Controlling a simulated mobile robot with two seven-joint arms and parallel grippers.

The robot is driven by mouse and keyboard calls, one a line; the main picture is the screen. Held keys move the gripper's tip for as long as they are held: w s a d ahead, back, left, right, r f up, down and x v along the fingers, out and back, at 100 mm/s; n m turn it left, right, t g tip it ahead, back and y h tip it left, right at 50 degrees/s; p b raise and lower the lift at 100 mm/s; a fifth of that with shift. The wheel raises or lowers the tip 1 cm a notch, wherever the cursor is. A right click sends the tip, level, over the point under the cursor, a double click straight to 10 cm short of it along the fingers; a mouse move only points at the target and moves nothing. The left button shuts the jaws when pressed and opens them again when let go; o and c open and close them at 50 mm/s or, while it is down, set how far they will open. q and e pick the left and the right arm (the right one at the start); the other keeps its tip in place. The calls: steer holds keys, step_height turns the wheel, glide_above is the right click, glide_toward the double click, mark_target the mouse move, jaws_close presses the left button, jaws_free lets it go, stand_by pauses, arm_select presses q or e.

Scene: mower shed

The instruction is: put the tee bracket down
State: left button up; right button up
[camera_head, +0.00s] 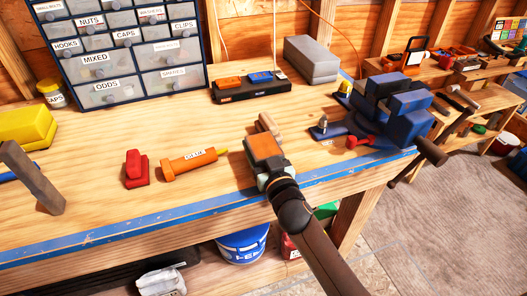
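My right gripper (266,151) reaches in from the lower right and hangs over the front part of the workbench (110,214). I see its orange-topped body from above; its fingertips are hidden, so its opening does not show. A small tan-brown piece (267,125) shows just beyond it. I cannot tell whether this is the tee bracket, or whether the gripper touches it. No other thing is clearly the tee bracket. My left gripper is not in view.
An orange tube (190,163) and a red block (135,169) lie left of the gripper. A blue vise (388,105) stands to the right. A drawer cabinet (130,45) and a black charger strip (250,88) are behind. A grey-brown bar (33,178) is at far left.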

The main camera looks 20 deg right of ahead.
jaws_close()
stand_by(0.6)
